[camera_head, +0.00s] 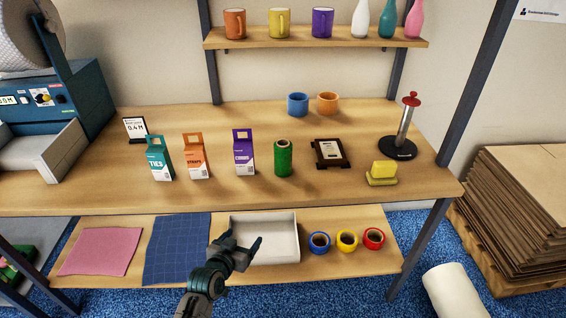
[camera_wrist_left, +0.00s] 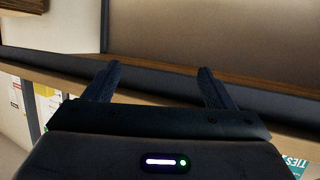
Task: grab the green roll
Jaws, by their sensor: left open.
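The green roll (camera_head: 283,158) stands upright on the tabletop, between the purple carton and a dark framed stand. My left gripper (camera_head: 243,242) is open and empty, in front of the table and lower in the picture than the roll. In the head view it overlaps the white tray on the lower shelf. In the left wrist view the two fingers (camera_wrist_left: 160,88) are spread apart with nothing between them. The roll does not show in the left wrist view. My right gripper is in neither view.
A purple carton (camera_head: 243,152) stands just left of the roll, and a dark framed stand (camera_head: 329,152) is just right. Orange (camera_head: 196,157) and teal (camera_head: 160,159) cartons stand farther left. Blue (camera_head: 298,104) and orange (camera_head: 328,103) cups are behind. The table (camera_head: 230,198) is clear in front of the roll.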

